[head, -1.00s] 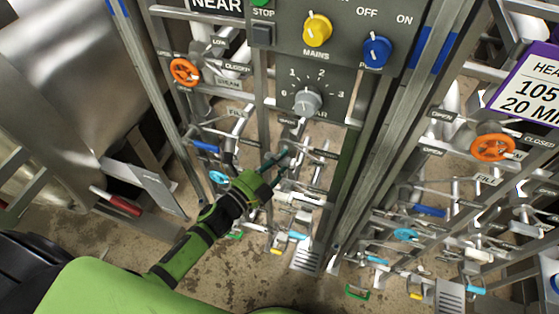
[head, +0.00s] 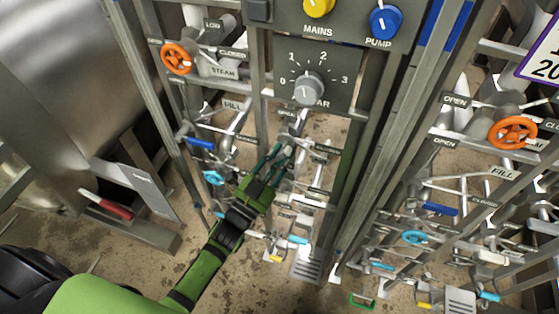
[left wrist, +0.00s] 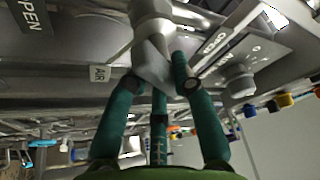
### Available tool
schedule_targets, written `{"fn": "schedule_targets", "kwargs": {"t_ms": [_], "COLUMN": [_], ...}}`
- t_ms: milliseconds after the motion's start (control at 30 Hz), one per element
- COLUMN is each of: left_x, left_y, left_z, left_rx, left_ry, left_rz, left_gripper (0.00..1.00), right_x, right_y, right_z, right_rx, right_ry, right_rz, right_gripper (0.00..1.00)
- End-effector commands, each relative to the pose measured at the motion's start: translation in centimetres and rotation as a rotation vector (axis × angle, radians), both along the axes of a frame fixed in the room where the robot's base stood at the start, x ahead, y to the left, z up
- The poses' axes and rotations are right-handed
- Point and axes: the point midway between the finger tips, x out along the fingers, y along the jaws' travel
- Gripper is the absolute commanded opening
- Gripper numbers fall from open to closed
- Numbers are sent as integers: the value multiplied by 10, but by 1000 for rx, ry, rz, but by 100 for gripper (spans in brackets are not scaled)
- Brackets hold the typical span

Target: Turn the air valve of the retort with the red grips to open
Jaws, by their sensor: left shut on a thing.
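My left gripper (head: 276,158) reaches into the valve frame under the pressure dial. In the left wrist view its green fingers (left wrist: 157,78) are closed around a grey metal valve handle (left wrist: 154,62). A small AIR label (left wrist: 100,73) sits on the panel beside this valve, with OPEN and CLOSED lettering on either side. In the head view the fingers hide most of the handle. A red grip (head: 107,204) shows at the left, near the large steel vessel (head: 60,70). My right gripper is not in view.
Above the gripper is a panel with a grey dial (head: 307,88), a yellow MAINS knob (head: 318,5) and a blue PUMP knob (head: 385,21). An orange handwheel (head: 177,58) is at upper left; another valve bank with an orange handwheel (head: 512,132) is at right. Metal posts flank the gripper.

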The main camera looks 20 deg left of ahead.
Motion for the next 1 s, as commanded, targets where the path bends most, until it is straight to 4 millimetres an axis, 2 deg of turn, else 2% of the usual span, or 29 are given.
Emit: {"fn": "schedule_targets", "kwargs": {"t_ms": [200,600,1000], "left_x": [0,0,0], "left_y": [-1,-1,-1], "left_z": [0,3,4], "left_rx": [-213,-547,-713], "left_ry": [6,17,23], "left_rz": [1,1,0], "left_gripper": [0,0,0], "right_x": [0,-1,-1], "right_y": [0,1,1], "right_z": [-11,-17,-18], "right_rx": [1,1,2], "right_ry": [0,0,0], "right_rz": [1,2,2], "right_gripper": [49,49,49]}}
